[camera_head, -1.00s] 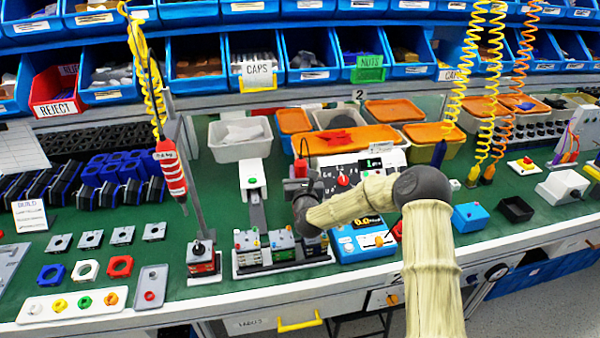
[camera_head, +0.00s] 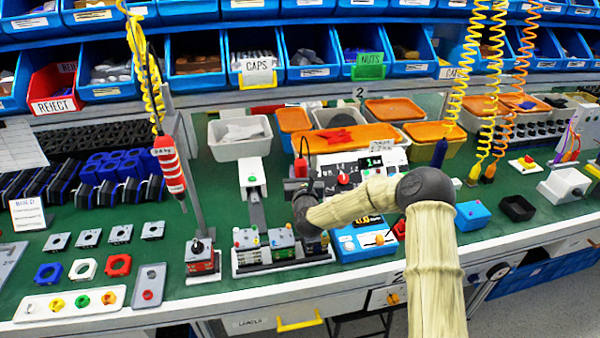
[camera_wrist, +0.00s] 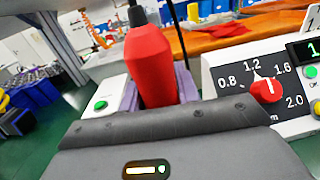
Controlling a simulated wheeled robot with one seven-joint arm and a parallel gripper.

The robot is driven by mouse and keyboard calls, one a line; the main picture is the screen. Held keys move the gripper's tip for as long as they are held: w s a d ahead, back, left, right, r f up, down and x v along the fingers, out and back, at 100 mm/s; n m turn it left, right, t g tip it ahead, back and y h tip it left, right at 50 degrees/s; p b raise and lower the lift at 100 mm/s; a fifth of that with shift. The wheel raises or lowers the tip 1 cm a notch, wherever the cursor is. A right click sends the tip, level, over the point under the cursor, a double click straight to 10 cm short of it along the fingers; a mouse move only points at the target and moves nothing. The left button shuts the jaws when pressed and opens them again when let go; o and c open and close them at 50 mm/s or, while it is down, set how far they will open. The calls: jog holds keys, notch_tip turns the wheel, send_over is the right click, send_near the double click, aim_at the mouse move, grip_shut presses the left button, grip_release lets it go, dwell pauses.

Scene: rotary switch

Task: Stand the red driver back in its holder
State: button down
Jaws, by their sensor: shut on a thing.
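The red driver (camera_wrist: 152,68), with a black upper end, stands roughly upright in the wrist view between the purple-grey fingers of my gripper (camera_wrist: 158,92). My gripper is shut on it. In the head view the driver's red body (camera_head: 300,168) shows just above my gripper (camera_head: 296,186), left of the torque box. The driver's lower end is hidden behind my gripper housing. I cannot clearly make out its holder in either view.
A torque box (camera_wrist: 240,92) with a red knob (camera_wrist: 266,90) stands close on the right. A white unit with a green button (camera_head: 252,178) is on the left. Another red tool (camera_head: 170,166) hangs from a yellow coil. Orange-lidded bins (camera_head: 358,137) stand behind.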

jog(key=shift+f+b, duration=0.15)
jog(key=shift+b, duration=0.15)
dwell(0.4)
jog(key=c, duration=0.9)
grip_release()
jog(key=shift+f, duration=0.1)
jog(key=shift+s, duration=0.15)
jog(key=s+d, duration=0.1)
jog(key=s, duration=0.4)
jog(key=s+d+b, duration=0.1)
jog(key=s, duration=0.5)
jog(key=s+d, duration=0.1)
jog(key=s, duration=0.5)
jog(key=shift+d+f+b, duration=0.15)
jog(key=shift+f+b, duration=0.05)
jog(key=shift+b, duration=0.1)
